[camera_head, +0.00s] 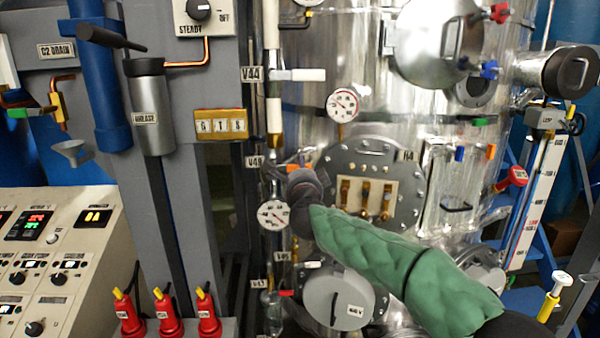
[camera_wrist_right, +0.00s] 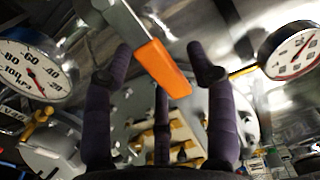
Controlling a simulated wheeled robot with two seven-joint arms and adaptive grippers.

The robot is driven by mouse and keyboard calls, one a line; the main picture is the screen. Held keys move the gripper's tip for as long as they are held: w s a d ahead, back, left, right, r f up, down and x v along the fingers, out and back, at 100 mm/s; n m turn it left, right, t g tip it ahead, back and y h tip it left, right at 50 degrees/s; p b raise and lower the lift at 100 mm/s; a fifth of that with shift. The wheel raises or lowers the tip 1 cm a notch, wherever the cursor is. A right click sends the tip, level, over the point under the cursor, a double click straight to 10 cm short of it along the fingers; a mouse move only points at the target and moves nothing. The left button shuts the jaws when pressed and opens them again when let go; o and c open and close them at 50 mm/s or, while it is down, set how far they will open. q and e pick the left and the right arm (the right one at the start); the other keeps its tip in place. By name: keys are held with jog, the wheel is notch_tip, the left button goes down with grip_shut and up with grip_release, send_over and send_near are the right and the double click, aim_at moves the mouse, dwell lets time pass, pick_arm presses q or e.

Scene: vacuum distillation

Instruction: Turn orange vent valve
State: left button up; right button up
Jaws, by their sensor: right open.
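The orange vent valve handle (camera_wrist_right: 165,70) is a flat orange lever on a grey metal stem, slanting down between my fingers in the right wrist view. In the head view a small bit of orange (camera_head: 293,168) shows just above my right gripper (camera_head: 303,188), which hides most of that valve. My right gripper is open in the wrist view (camera_wrist_right: 163,62), with dark purple fingers on both sides of the handle and a third finger below it. I cannot tell whether any finger touches the handle. My left gripper is not in view.
A pressure gauge (camera_head: 274,214) sits close by my gripper, and another gauge (camera_head: 342,103) is above. A round flange (camera_head: 405,165) with brass fittings is on the steel tank to the right.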

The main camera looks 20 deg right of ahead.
jog(key=v, duration=1.2)
dwell(0.4)
